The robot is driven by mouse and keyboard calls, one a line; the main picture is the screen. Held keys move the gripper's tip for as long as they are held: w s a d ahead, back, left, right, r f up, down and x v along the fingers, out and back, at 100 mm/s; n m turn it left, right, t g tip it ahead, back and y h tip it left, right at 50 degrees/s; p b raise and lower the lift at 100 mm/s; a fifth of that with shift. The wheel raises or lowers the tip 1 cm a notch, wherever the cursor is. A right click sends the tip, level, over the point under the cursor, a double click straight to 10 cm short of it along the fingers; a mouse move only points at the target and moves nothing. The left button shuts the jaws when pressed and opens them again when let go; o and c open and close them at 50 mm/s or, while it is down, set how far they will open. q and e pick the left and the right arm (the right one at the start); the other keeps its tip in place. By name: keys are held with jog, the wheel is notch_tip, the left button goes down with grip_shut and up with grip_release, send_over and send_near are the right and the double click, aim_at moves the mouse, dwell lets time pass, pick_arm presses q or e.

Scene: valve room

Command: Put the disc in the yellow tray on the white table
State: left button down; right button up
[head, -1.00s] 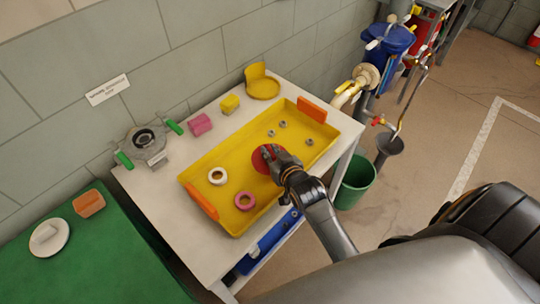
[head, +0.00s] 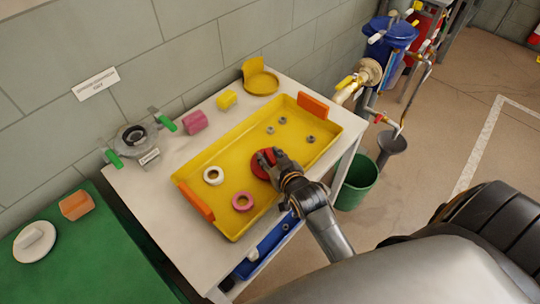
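A red disc (head: 259,168) is inside the yellow tray (head: 217,160), near its middle, on the white table (head: 160,205). My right gripper (head: 269,158) reaches in from the lower right, with its fingers over and at the disc and hiding part of it. I cannot tell whether the fingers are closed on the disc or whether it touches the tray floor. My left gripper is not in view.
The tray also holds a white ring (head: 213,176), a pink ring (head: 242,201) and several small nuts (head: 282,120). Behind it are a pink block (head: 195,122), a yellow block (head: 227,99) and a valve (head: 139,141). A green table (head: 90,265) stands left.

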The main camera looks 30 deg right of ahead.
jog(key=shift+r, duration=0.1)
jog(key=shift+s+r, duration=0.1)
jog(key=shift+s, duration=0.05)
jog(key=v, duration=1.1)
jog(key=shift+s+r, duration=0.15)
jog(key=shift+s, duration=0.2)
